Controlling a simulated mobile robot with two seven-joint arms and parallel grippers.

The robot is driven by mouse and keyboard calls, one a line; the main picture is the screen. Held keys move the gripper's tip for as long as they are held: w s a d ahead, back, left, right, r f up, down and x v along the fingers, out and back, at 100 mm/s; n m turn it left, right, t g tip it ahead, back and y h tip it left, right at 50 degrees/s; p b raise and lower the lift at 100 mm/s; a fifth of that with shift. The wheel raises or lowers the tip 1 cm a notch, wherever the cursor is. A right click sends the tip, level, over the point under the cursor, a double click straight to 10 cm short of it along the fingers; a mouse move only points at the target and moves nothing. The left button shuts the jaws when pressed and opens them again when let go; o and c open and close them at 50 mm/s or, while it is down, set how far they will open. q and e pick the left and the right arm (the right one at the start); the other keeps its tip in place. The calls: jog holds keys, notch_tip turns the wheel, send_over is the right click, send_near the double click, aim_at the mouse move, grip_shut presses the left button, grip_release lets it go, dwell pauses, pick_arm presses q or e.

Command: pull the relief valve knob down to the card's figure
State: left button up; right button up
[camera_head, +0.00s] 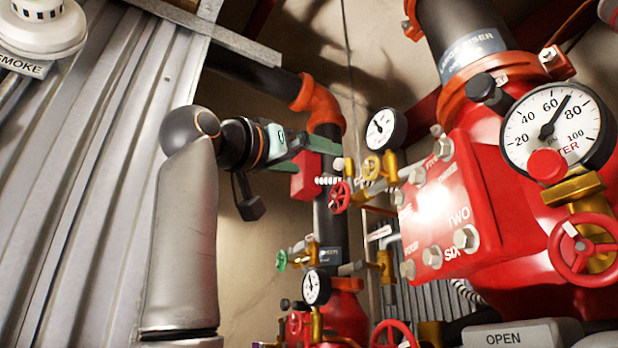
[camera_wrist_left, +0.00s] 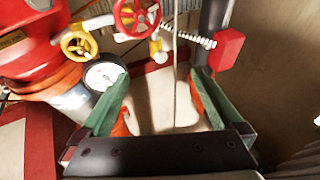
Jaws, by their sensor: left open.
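A red block-shaped knob (camera_head: 306,177) sits at the end of a pale coiled spring by the dark vertical pipe. The knob also shows in the left wrist view (camera_wrist_left: 227,48), at upper right beyond one fingertip. I take it to be the relief valve knob, but no label confirms this. My left gripper (camera_head: 312,152) has green fingers and is open, just above the knob in the head view. In the left wrist view the space between its fingertips (camera_wrist_left: 160,85) is empty. No readable card with a figure shows. My right gripper is out of view.
A small gauge (camera_head: 384,129) and a red handwheel (camera_head: 340,197) stand close right of my gripper. A large gauge (camera_head: 556,131) reads about 70, beside a red valve body (camera_head: 440,215). A corrugated panel (camera_head: 85,170) fills the left. An orange coupling (camera_head: 318,100) lies above.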

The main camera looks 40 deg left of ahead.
aim_at(337, 163)
pick_arm(q)
jog(key=p+x, duration=0.4)
jog(key=x, duration=0.2)
jog(key=shift+w+r, duration=0.2)
jog(key=shift+r, duration=0.05)
jog(key=shift+w, duration=0.4)
jog(key=shift+x, duration=1.5)
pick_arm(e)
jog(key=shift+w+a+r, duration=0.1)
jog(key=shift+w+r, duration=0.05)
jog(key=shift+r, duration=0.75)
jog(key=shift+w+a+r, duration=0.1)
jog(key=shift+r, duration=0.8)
pick_arm(q)
jog(key=c, duration=1.2)
grip_shut()
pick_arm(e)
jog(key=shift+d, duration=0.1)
